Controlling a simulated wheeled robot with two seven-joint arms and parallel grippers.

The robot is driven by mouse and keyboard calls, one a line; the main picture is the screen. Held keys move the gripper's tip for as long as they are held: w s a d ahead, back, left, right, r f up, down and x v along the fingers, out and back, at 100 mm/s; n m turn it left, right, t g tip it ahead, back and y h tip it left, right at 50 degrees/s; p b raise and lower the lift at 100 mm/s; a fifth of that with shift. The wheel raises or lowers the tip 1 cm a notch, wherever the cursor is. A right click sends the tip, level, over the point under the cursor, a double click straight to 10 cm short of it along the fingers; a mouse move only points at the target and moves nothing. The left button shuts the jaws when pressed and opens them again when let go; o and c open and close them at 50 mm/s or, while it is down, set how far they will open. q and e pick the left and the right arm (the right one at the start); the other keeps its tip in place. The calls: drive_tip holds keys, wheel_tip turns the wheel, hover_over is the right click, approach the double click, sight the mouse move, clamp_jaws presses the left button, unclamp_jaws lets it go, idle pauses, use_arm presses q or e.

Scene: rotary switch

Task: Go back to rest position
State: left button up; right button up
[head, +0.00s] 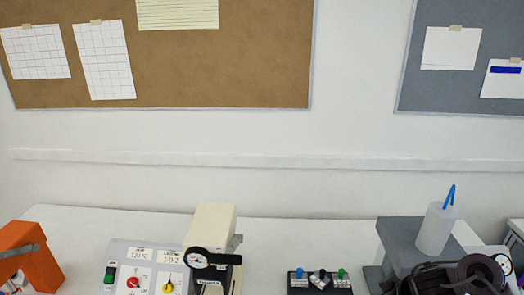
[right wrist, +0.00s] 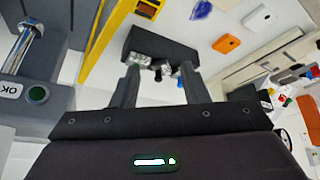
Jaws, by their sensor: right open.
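A grey control panel (head: 118,252) stands on the bench at the lower left of the head view, with a red rotary knob (head: 133,282), a yellow rotary knob (head: 168,287) and a green switch (head: 110,272). My right gripper (right wrist: 160,70) is open and empty in the right wrist view. Its two fingers are apart and point toward a small black box (right wrist: 175,46) with several small knobs. I cannot tell whether they touch it. The same box (head: 320,290) shows in the head view. My left gripper is not in view.
A cream device (head: 212,225) with a black dial stands right of the panel. An orange object (head: 35,260) is at far left. A white bottle (head: 435,230) stands near a grey block (head: 395,240).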

drive_tip(key=s+a+f+t+h, duration=0.1)
drive_tip(key=s+a+t, duration=0.1)
drive_tip(key=a, duration=0.7)
drive_tip(key=s+m+g+h, duration=0.1)
drive_tip(key=s+m+g, duration=0.25)
drive_tip(key=s, duration=1.05)
wheel_tip(320, 180, down, 33)
drive_tip(key=s+g+b, duration=0.1)
drive_tip(key=s+b, duration=0.1)
drive_tip(key=b, duration=0.2)
use_arm(q)
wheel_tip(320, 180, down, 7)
drive_tip(key=b, duration=0.3)
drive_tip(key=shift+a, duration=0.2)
use_arm(e)
drive_tip(key=s+d+f, duration=0.1)
drive_tip(key=s+f, duration=0.9)
drive_tip(key=f, duration=0.1)
drive_tip(key=s+d+f+g, duration=0.1)
drive_tip(key=s+d+f, duration=0.1)
drive_tip(key=s+f, duration=0.8)
drive_tip(key=shift+d+f, duration=0.3)
drive_tip(key=shift+f, duration=0.15)
